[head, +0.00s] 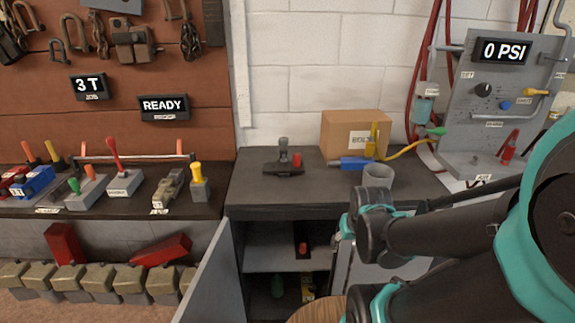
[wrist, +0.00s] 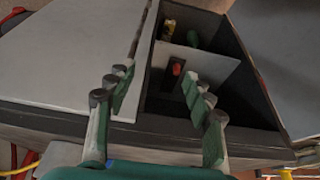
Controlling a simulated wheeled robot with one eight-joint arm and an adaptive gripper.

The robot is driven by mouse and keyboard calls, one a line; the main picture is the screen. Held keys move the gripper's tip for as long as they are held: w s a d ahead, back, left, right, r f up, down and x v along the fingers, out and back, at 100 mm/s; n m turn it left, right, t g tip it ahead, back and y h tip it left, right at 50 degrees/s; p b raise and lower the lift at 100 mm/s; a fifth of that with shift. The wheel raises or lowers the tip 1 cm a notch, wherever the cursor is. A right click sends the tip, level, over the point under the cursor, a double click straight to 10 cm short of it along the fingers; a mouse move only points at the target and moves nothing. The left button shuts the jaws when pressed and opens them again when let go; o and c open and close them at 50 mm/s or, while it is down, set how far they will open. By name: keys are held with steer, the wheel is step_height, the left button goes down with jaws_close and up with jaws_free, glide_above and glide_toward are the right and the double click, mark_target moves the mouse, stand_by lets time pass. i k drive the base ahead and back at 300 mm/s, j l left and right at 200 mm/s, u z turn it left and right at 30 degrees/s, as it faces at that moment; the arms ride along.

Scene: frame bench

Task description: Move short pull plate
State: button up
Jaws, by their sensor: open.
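No label names the short pull plate. A small dark plate with a red knob (head: 302,249) lies on the cabinet's upper shelf (head: 262,259); in the wrist view its red knob (wrist: 177,67) shows between my fingers. A dark plate with an upright grey post and red knob (head: 284,164) lies on the bench top. I cannot tell which is the short pull plate. My gripper (wrist: 159,77) is open and empty in the wrist view, before the cabinet opening and apart from the shelf plate. In the head view my arm hides its fingers.
The open cabinet door (head: 212,283) stands at the left of the opening; a light panel (wrist: 65,55) borders the other side. A green item (head: 278,287) sits below the shelf.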

mark_target(296, 167)
steer(key=k, duration=0.65)
steer(key=u, duration=2.25)
steer(key=k+l, duration=0.15)
steer(key=l, duration=0.25)
steer(key=k+l, duration=0.15)
steer(key=l, duration=0.2)
steer(key=k+l, duration=0.2)
steer(key=l, duration=0.2)
steer(key=k+l, duration=0.15)
steer(key=l, duration=0.2)
steer(key=k+l, duration=0.15)
steer(key=l, duration=0.25)
steer(key=k+l, duration=0.15)
steer(key=l, duration=0.2)
